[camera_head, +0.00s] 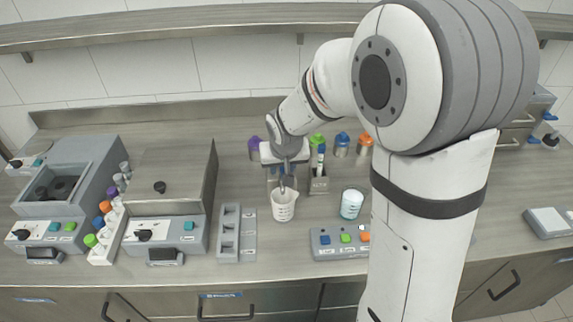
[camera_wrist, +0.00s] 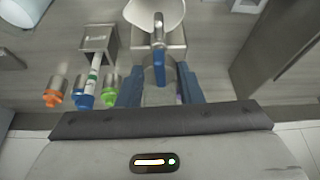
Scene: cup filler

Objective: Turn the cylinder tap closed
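The cylinder tap (camera_wrist: 158,30) shows in the wrist view as a thin grey metal spout with a narrow blue handle (camera_wrist: 160,72) pointing toward my gripper. My gripper (camera_wrist: 158,90) has its two blue fingers spread on either side of the handle, with gaps visible at both sides. In the head view my gripper (camera_head: 283,172) is at the back of the counter, above a white beaker (camera_head: 284,207), and hides most of the tap. The beaker stands under the spout; its rim also shows in the wrist view (camera_wrist: 153,10).
A grey holder (camera_head: 319,182) with a marker stands right of the tap, and orange, blue and green-capped containers (camera_head: 342,144) stand behind it. A white cup (camera_head: 351,204) and a button box (camera_head: 338,243) are at front right. A grey machine (camera_head: 165,205) stands left.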

